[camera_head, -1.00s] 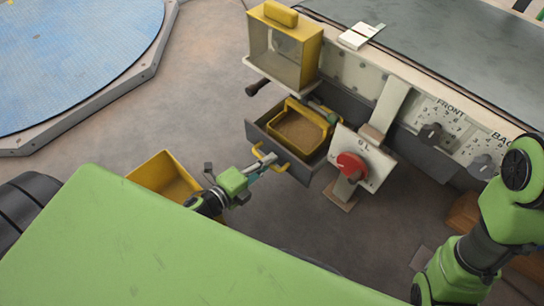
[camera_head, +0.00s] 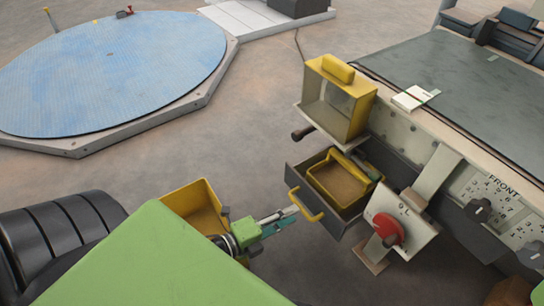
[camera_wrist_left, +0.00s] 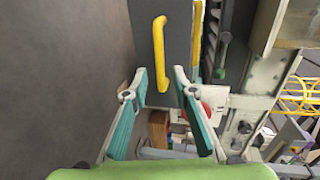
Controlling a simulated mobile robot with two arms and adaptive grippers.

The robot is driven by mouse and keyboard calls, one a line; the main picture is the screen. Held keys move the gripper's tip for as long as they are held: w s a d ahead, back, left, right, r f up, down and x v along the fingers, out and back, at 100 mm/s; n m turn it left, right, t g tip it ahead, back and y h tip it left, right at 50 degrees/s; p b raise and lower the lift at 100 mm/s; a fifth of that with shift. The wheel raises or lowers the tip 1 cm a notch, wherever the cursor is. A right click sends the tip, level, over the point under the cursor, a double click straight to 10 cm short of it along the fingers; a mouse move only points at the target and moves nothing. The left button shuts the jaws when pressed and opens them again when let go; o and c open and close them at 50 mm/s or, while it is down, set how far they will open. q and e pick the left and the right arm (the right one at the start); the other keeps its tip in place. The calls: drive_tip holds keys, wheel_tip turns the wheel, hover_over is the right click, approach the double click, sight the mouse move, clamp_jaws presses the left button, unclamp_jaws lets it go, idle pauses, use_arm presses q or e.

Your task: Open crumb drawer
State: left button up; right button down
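The crumb drawer (camera_head: 324,218) is a dark grey box sticking out of the machine's front, with a yellow handle (camera_head: 306,206) on its front face. A yellow bin (camera_head: 335,183) with brown contents sits inside it. My left gripper (camera_head: 294,212) is just in front of the handle, at the lower left of the drawer. In the left wrist view its two teal fingers (camera_wrist_left: 158,92) are spread apart, with nothing held between them. The yellow handle (camera_wrist_left: 160,55) shows upright just beyond the fingertips, on the dark drawer front (camera_wrist_left: 178,40). My right gripper is out of view.
A yellow hopper (camera_head: 345,100) stands above the drawer, with a dark knob below its left side. A red knob (camera_head: 388,229) on a white plate is right of the drawer. A yellow open box (camera_head: 192,204) is beside my left arm.

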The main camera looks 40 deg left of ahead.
use_arm(q)
drive_tip(key=v, duration=0.6)
drive_tip(key=shift+s, duration=0.3)
drive_tip(key=shift+a, duration=0.1)
drive_tip(key=shift+c, duration=0.3)
